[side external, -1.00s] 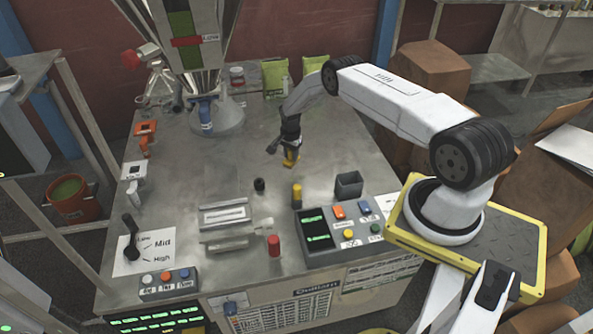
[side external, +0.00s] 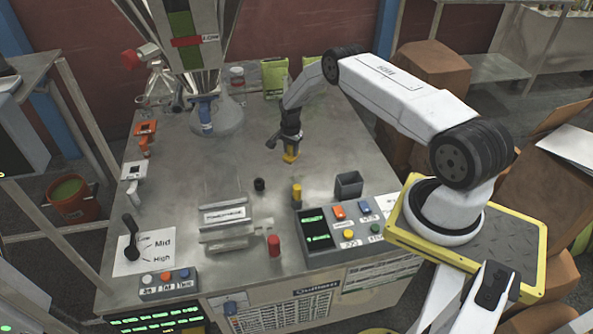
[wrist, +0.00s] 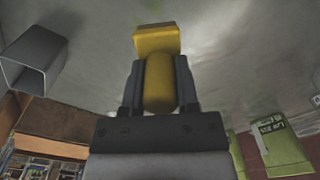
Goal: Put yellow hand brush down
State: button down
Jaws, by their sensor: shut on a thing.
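The yellow hand brush (side external: 290,154) is in my gripper (side external: 290,143), over the right part of the metal table (side external: 225,160). In the wrist view my gripper (wrist: 160,95) is shut on the brush's rounded yellow handle (wrist: 159,82), with one finger on each side. The brush's wider yellow block (wrist: 157,41) extends beyond the fingertips. The brush hangs low, close to the tabletop. I cannot tell whether it touches the table.
A grey open holder (side external: 348,185) stands to the front right, by the button panel (side external: 340,228). A yellow-topped post (side external: 297,194) and a black knob (side external: 259,184) stand in front. Green bags (side external: 274,78) are at the back. The tabletop around the brush is clear.

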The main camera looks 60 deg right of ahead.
jog(key=shift+s, duration=0.1)
jog(key=shift+s+f+m, duration=0.1)
jog(key=shift+s+m, duration=0.3)
jog(key=shift+s, duration=0.4)
jog(key=s+a+r+m, duration=0.2)
jog(key=s+a+m, duration=0.2)
jog(key=s, duration=0.8)
jog(key=s+a+r+m, duration=0.2)
jog(key=s+a+m, duration=0.2)
jog(key=s, duration=0.8)
jog(key=shift+s+a+r, duration=0.3)
jog(key=shift+s+a, duration=0.1)
jog(key=shift+a, duration=0.3)
jog(key=w+d+f, duration=0.2)
jog(key=w, duration=0.1)
jog(key=w+d+f, duration=0.2)
jog(key=w+f, duration=0.1)
jog(key=w, duration=0.1)
jog(key=w+d+f, duration=0.2)
jog(key=w+f, duration=0.1)
jog(key=w, duration=0.1)
jog(key=shift+f, duration=0.15)
jog(key=shift+w+d+f, duration=0.35)
jog(key=shift+w+f, duration=0.1)
jog(key=shift+f, duration=0.15)
